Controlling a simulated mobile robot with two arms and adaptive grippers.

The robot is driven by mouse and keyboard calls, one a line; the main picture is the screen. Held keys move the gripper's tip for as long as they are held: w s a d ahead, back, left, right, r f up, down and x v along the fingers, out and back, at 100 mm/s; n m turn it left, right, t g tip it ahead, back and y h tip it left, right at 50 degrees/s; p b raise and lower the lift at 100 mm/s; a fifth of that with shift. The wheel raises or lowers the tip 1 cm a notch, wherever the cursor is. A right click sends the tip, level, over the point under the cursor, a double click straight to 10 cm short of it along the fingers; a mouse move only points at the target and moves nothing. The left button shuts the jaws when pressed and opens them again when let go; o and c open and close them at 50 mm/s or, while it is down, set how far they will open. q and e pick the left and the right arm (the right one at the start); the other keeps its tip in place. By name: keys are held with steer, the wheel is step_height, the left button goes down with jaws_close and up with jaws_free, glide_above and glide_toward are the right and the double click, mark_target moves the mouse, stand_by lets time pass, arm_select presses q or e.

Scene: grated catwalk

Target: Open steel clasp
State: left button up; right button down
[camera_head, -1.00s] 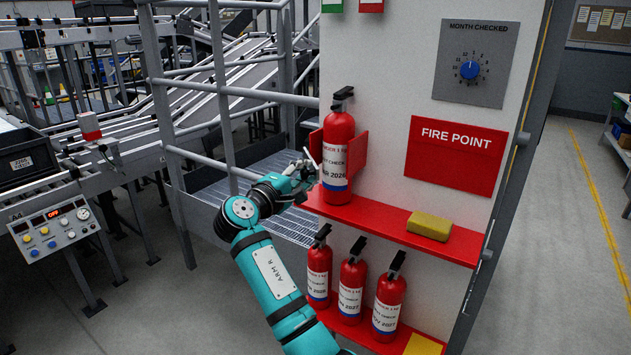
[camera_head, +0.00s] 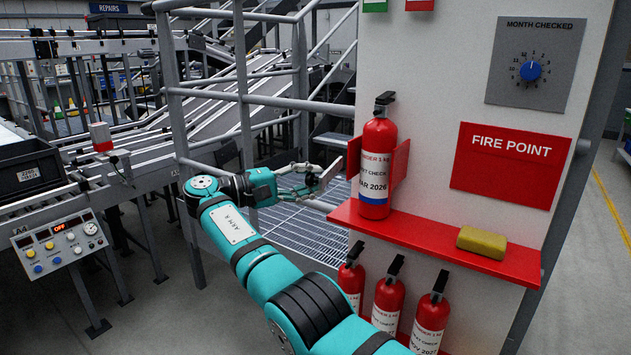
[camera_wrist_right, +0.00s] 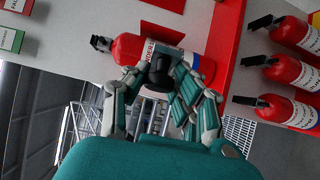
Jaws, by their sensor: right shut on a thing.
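The steel clasp (camera_head: 331,172) is a small pale grey strip at the fingertips of my right gripper in the head view. It stands out to the left of the red extinguisher (camera_head: 376,160), with a visible gap between them. The extinguisher is upright on the red shelf, in front of a red bracket (camera_head: 401,160). My right gripper (camera_head: 320,182) is shut on the clasp, left of the extinguisher and above the grating. In the right wrist view the extinguisher (camera_wrist_right: 133,48) lies just beyond the fingers; I cannot make out the clasp there. My left gripper is not in view.
The red shelf (camera_head: 440,237) also holds a yellow block (camera_head: 482,242). Several extinguishers stand below it. A FIRE POINT sign (camera_head: 511,165) and a blue dial (camera_head: 530,70) are on the panel. Grey railing (camera_head: 243,110) stands behind my right arm. A control box (camera_head: 60,243) is at left.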

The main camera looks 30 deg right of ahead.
steer(key=shift+w+r, duration=0.2)
steer(key=shift+r, duration=0.05)
stand_by(0.3)
steer(key=c, duration=1)
jaws_free()
steer(key=shift+f, duration=0.15)
steer(key=shift+c, duration=0.2)
